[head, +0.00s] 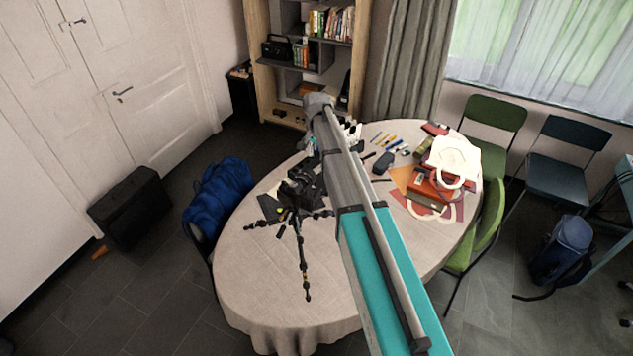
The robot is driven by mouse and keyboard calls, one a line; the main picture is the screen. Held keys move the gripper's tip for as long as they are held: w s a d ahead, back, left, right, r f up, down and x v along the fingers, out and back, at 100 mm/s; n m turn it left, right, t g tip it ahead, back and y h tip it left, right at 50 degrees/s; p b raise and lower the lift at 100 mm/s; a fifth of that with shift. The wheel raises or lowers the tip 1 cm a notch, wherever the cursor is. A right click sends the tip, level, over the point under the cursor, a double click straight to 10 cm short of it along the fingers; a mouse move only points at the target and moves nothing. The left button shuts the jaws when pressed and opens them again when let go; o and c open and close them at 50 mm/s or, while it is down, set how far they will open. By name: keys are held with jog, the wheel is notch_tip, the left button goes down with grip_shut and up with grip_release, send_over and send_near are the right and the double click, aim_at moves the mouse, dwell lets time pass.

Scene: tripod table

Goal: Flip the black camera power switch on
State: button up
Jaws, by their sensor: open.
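The black camera (297,188) sits on top of a small black tripod (300,238), which stands with its legs spread on the left half of the oval table (265,300). The power switch is too small to make out. My arm reaches across the table from the lower right and bends down near the shelf. My gripper (312,172) is a dark shape close to the camera, partly hidden by my arm. It is open. I cannot tell whether it touches the camera.
A white and red bag (453,158), a dark mouse-like object (383,163) and pens (388,141) lie on the table's right side. Green chairs (495,122) stand at the right, a blue bag (218,190) at the left. The table's front part is clear.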

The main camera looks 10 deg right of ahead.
aim_at(317, 181)
jog(key=shift+f+b, duration=5.8)
jog(key=shift+f, duration=0.3)
grip_shut()
